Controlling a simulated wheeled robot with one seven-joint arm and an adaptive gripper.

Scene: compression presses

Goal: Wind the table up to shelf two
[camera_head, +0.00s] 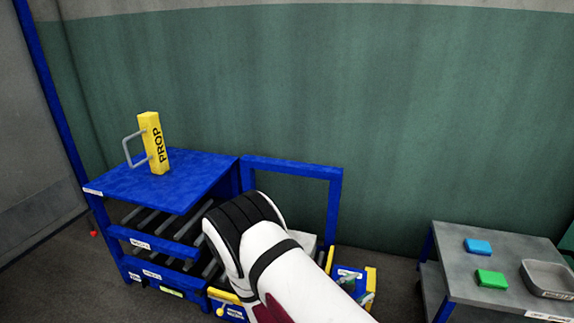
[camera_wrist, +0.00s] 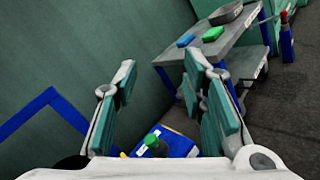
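A blue shelf rack (camera_head: 180,190) stands at the left in the head view, with levels of grey rollers and small white labels too small to read. Right of it, a low blue and yellow unit (camera_head: 371,277) is partly hidden behind my white arm, so I cannot tell the table's height against the shelves. A small yellow knob (camera_head: 220,311) shows near the rack's foot. In the wrist view my gripper (camera_wrist: 160,72) is open with nothing between its teal pads. A green knob (camera_wrist: 152,140) on a blue and yellow part (camera_wrist: 180,144) lies beyond it, apart from the pads.
A yellow PROP block (camera_head: 152,143) with a grey handle stands on the rack. A blue upright frame (camera_head: 334,205) rises behind my arm. A grey bench (camera_head: 455,262) at right holds a blue block (camera_head: 478,246), a green block (camera_head: 491,279) and a grey tray (camera_head: 548,291). Dark floor lies between.

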